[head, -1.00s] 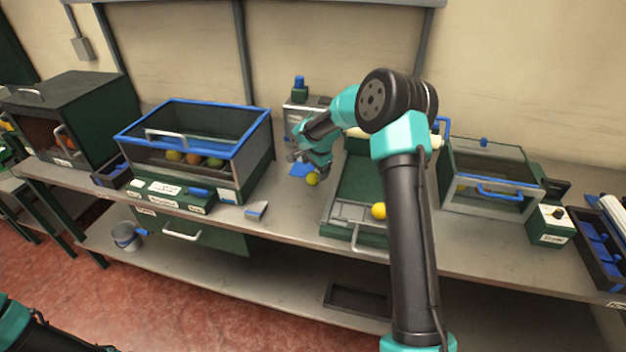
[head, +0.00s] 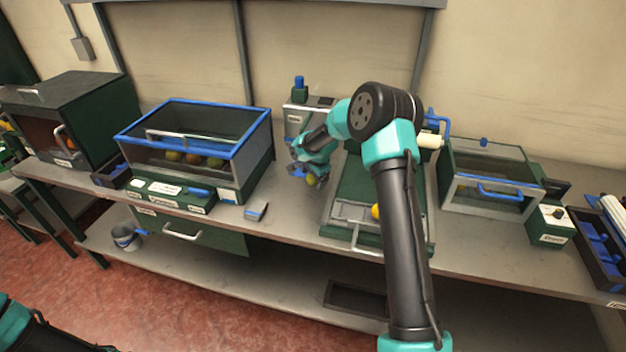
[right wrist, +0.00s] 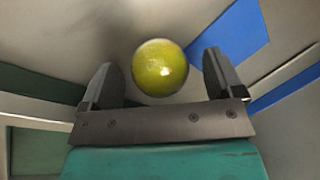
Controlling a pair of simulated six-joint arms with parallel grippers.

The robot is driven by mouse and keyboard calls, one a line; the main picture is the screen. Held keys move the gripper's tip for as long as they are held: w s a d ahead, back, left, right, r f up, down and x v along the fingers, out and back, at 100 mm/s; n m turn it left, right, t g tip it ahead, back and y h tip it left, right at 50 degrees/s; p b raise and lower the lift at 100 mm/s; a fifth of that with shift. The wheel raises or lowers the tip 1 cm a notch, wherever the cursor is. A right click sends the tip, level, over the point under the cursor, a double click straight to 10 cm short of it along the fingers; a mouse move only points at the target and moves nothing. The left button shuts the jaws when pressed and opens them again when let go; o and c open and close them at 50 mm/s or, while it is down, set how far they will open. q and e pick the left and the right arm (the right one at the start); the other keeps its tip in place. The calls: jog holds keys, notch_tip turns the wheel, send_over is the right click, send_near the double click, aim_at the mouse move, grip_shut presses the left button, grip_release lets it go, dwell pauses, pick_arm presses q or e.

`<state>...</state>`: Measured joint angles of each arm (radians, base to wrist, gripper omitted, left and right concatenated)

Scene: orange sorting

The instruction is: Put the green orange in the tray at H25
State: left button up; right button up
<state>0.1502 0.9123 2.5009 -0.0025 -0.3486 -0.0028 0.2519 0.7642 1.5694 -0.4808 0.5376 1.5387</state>
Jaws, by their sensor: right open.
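A yellow-green orange (head: 311,181) is at the bench surface, left of the green tray-like stand, partly hidden by my right gripper (head: 307,174) in the head view. In the right wrist view the orange (right wrist: 160,67) lies between the two spread fingers of my right gripper (right wrist: 159,62), with gaps visible on both sides. The right gripper is open. The label H25 cannot be read in any view, so I cannot tell which tray bears it. My left gripper is out of view.
A blue-rimmed clear box (head: 225,146) with several fruits stands left. The green stand (head: 350,185) holds a yellow ball (head: 376,211) partly behind my right arm. A clear-fronted box (head: 490,205) and a dark tray with blue compartments (head: 598,246) stand right. A small blue-and-grey block (head: 256,211) lies near the front edge.

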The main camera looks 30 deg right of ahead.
jog(key=shift+c, duration=0.2)
jog(key=c, duration=1.1)
jog(key=shift+r, duration=0.1)
notch_tip(320, 180, up, 10)
jog(key=shift+f, duration=0.1)
jog(key=shift+a, duration=0.1)
dwell(0.5)
jog(key=s+a+n, duration=0.3)
jog(key=a+n, duration=0.1)
jog(key=a, duration=0.4)
jog(key=s+a+n+g+y, duration=0.1)
jog(key=s+a+n, duration=0.2)
jog(key=a, duration=0.5)
jog(key=s+a+n+g+y, duration=0.1)
jog(key=s+a+n, duration=0.3)
jog(key=a+n, duration=0.2)
jog(key=shift+a, duration=1.2)
